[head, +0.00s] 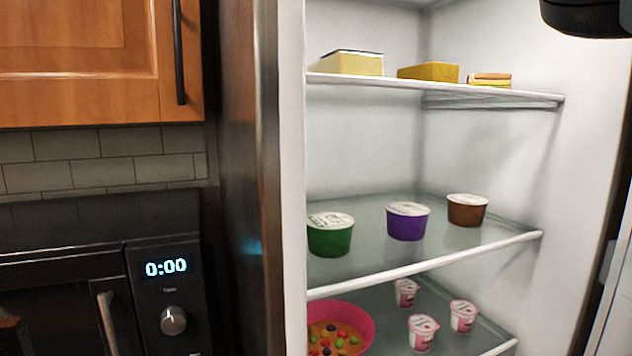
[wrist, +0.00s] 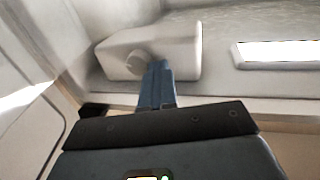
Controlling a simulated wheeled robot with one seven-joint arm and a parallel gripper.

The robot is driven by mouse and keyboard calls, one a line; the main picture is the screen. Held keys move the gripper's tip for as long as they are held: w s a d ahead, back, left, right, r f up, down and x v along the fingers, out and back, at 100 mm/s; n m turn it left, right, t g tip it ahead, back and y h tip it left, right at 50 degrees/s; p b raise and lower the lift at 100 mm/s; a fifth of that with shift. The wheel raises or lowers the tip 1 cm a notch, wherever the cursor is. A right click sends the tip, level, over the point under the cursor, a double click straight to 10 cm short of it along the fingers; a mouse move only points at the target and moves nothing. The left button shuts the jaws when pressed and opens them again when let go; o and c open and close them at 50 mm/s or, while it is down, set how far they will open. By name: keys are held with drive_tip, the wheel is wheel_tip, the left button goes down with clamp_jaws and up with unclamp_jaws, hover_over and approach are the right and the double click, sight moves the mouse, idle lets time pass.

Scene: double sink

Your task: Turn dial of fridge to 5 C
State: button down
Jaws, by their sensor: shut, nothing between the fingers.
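The open fridge (head: 427,291) fills the right half of the head view, with its white walls and shelves showing. In the wrist view, a pale box-shaped housing (wrist: 185,45) with a small round dial (wrist: 138,66) is fixed to the fridge's inner surface. My gripper (wrist: 158,66) is shut and empty, its blue-grey fingers pointing at the housing with the tips just right of the dial. I cannot tell whether the fingertips touch the dial. No temperature marks on the dial can be read. The dial does not show in the head view.
The top shelf (head: 480,93) holds yellow boxes. Lower shelves hold green (head: 330,236), purple (head: 407,222) and brown (head: 466,210) tubs, small pink cups and a pink bowl (head: 360,320). A bright lit panel (wrist: 277,53) lies right of the housing. A microwave (head: 165,270) stands left.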

drive_tip(key=shift+d+f+b, duration=0.1)
drive_tip(key=shift+f+b, duration=0.9)
drive_tip(key=shift+b, duration=0.35)
drive_tip(key=shift+a+f, duration=0.15)
drive_tip(key=shift+a, duration=0.05)
